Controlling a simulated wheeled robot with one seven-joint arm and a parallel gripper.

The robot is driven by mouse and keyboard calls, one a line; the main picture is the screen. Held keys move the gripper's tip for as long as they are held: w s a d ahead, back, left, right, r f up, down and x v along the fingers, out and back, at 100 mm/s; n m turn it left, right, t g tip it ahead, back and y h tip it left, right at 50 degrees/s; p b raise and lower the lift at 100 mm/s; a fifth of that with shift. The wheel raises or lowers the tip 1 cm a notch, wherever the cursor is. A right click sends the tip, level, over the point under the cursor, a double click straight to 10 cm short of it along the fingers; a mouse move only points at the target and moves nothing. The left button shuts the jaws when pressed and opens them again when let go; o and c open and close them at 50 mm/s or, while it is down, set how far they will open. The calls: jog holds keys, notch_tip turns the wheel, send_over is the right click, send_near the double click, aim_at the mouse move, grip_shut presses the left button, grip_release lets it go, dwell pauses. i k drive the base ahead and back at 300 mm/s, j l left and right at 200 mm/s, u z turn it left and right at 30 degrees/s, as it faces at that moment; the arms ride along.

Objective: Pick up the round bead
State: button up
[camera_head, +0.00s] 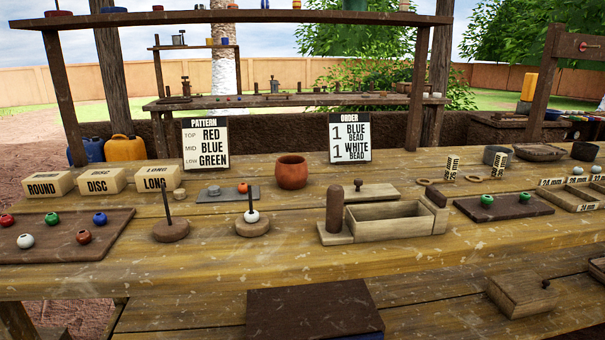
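Several round beads lie on the dark board (118,226) at the left: a red bead (7,219), a white bead (25,241), a green bead (52,218), a blue bead (100,218) and a brown-red bead (83,237). Another white bead (251,216) sits at the foot of a peg on a round stand. An orange-red bead (242,187) is on a grey plate (211,196). Two green beads (487,200) are on a dark board at the right. A block labelled ROUND (46,184) stands behind the left board. My gripper is out of view.
An empty round peg stand (171,231) is beside the white bead's stand. A clay pot (292,172), a wooden box (390,217) and two cards, PATTERN (206,143) and ORDER (350,138), stand on the table.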

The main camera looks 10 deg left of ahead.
aim_at(100, 218)
jog(key=u, duration=0.4)
jog(key=j+u, duration=0.1)
jog(key=u, duration=0.3)
jog(key=i+u, duration=0.1)
jog(key=u, duration=1.15)
jog(key=i+j, duration=0.05)
